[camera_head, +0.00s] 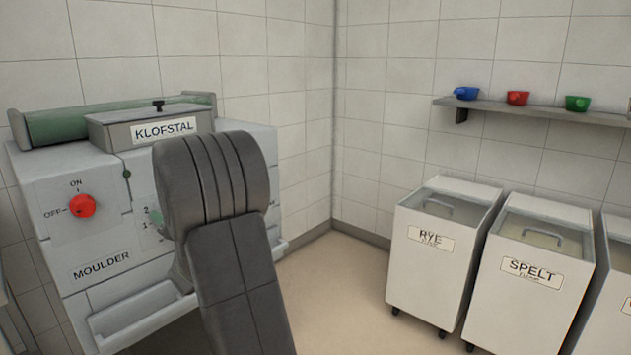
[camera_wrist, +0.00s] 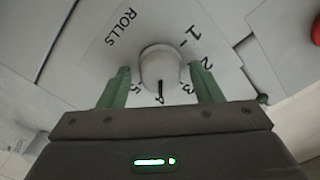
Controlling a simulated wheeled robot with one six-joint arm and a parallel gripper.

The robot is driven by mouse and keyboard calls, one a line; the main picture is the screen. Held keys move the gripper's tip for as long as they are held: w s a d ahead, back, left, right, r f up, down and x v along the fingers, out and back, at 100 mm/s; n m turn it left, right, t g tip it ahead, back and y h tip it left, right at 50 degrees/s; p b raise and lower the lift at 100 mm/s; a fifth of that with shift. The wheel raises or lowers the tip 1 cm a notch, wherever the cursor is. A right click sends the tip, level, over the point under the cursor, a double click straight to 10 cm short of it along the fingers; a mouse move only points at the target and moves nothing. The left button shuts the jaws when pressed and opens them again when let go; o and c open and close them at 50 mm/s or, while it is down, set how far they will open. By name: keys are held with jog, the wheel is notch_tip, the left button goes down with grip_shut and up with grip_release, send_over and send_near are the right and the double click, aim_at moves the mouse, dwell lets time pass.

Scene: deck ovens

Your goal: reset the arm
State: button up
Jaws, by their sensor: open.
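My arm (camera_head: 237,285) stands in front of the moulder (camera_head: 95,245) in the head view and hides part of its front. My gripper (camera_wrist: 160,90) shows in the wrist view with two green fingers apart. A round white dial knob (camera_wrist: 160,66) with a dark pointer lies between or just beyond the fingers. Whether the fingers touch it, I cannot tell. Numbers and the word ROLLS are printed around the knob.
The moulder has a red on/off knob (camera_head: 82,206) and a tray at its base. A RYE bin (camera_head: 425,265) and a SPELT bin (camera_head: 520,300) stand at right. Blue (camera_head: 466,93), red (camera_head: 517,98) and green (camera_head: 577,103) scoops sit on a wall shelf (camera_head: 540,113). Floor between is clear.

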jog(key=s+d+n+b, duration=0.2)
jog(key=s+d+n, duration=0.6)
jog(key=s+d, duration=0.1)
jog(key=shift+d, duration=0.75)
jog(key=shift+s+d+r, duration=0.1)
dwell(0.3)
